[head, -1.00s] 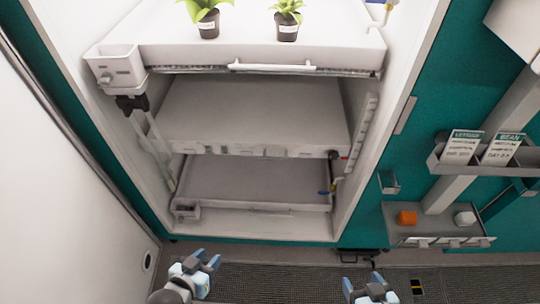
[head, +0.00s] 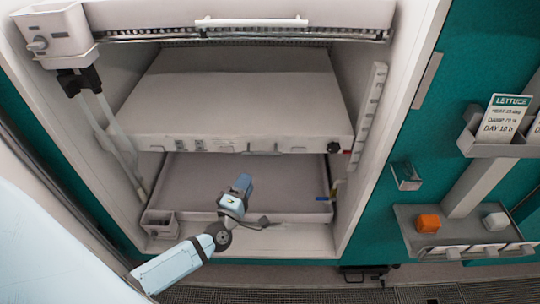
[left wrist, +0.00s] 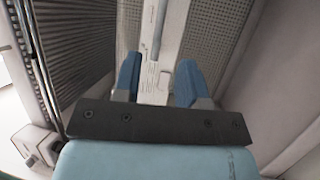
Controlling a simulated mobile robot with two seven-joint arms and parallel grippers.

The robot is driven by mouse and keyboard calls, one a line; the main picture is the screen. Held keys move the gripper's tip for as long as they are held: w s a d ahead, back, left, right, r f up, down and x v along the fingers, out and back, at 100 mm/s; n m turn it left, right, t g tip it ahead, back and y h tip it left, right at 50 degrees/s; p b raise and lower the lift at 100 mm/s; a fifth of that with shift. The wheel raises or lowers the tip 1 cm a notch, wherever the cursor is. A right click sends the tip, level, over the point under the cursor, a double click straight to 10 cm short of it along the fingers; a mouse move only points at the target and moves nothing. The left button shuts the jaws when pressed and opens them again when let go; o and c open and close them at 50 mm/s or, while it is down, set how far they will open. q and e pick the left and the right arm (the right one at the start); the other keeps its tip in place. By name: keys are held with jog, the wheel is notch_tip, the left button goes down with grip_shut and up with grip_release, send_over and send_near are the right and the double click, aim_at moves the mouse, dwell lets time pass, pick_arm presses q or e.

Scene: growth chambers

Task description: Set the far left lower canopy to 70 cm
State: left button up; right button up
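The lower canopy appears to be the white slab (head: 240,92) inside the open chamber, above the bottom tray (head: 245,178). Its front edge has small fittings and a black knob (head: 333,147) at the right end. A white notched strip (head: 370,108) runs up the right inner wall; no numbers are readable on it. My left gripper (head: 240,184) is in front of the bottom tray, below the canopy's edge and left of the knob. In the left wrist view its blue fingers (left wrist: 157,82) are apart with nothing gripped; a pale marked strip shows beyond them. My right gripper is out of view.
An upper shelf (head: 250,17) with a white bar handle is above. A white box (head: 55,35) with tubes sits at upper left, and a small box (head: 160,223) below.

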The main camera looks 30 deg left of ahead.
aim_at(262, 153)
pick_arm(q)
jog(key=x, duration=1.1)
jog(key=shift+w, duration=0.3)
jog(key=shift+c, duration=0.2)
grip_shut()
